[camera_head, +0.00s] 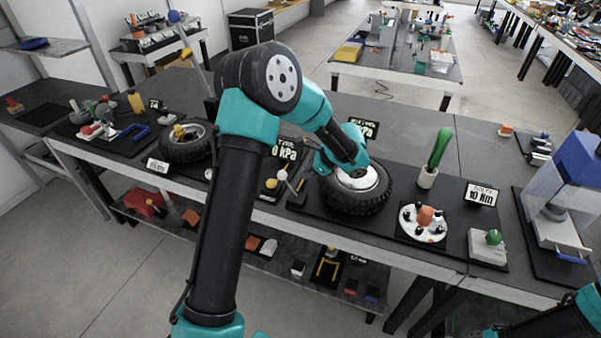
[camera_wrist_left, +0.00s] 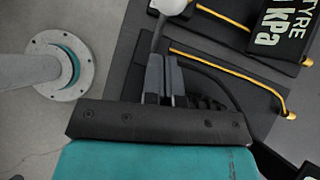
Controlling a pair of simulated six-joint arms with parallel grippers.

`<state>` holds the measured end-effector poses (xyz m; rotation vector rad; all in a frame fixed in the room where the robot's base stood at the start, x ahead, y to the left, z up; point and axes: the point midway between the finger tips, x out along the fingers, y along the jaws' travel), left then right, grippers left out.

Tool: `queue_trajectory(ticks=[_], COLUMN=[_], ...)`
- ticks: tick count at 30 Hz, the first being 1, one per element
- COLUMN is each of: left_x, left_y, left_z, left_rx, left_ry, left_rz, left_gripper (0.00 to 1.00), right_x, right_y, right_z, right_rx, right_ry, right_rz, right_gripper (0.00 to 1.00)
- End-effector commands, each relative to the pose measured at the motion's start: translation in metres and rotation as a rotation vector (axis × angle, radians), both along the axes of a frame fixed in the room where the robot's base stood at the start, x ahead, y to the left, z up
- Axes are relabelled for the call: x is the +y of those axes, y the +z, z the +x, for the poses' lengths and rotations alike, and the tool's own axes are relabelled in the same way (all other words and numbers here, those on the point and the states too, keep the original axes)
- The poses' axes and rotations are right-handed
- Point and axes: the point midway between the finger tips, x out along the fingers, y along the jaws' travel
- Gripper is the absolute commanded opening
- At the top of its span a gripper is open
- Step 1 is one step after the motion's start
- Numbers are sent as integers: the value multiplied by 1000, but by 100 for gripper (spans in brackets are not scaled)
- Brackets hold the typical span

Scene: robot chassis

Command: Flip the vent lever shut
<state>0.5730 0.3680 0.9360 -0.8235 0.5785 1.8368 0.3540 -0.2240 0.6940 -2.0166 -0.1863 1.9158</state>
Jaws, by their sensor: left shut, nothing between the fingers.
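The tyre pressure display (camera_head: 285,149) reads 0 kPa in the head view, partly hidden by my left arm. It also shows at the top right of the left wrist view (camera_wrist_left: 282,28). By it are thin yellow bent rods or hoses (camera_wrist_left: 232,67) and a pale round knob (camera_wrist_left: 172,6), cut by the frame edge. I cannot tell for sure which of these is the vent lever. My left gripper (camera_wrist_left: 163,60) is shut and empty, close beside the knob's grey stem; contact is unclear. In the head view its fingers are hard to make out. My right gripper is out of view.
A black tyre with a pale hub (camera_head: 357,186) lies right of the display, under my left wrist. Another tyre (camera_head: 187,143) lies to the left. A green-handled tool (camera_head: 438,150), a white round plate (camera_head: 423,222) and a torque display (camera_head: 481,194) stand farther right.

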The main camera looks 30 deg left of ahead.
Motion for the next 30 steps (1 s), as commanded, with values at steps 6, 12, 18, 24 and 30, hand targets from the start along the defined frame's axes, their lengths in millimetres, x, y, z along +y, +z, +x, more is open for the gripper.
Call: queue_trajectory(ticks=[6,12,18,24,30], left_x=[-25,-44,-56,-59,-59], left_y=[30,60,79,83,83], left_z=[12,21,27,28,28], left_rx=[-5,-5,-3,-1,-1], left_ry=[0,2,2,2,2], left_rz=[0,0,-1,-1,-1], left_gripper=[0,0,0,0,0], right_x=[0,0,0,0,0], right_y=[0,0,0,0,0], right_z=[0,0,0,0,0], right_rx=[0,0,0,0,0], right_ry=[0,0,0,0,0], right_rz=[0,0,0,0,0], right_gripper=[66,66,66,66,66])
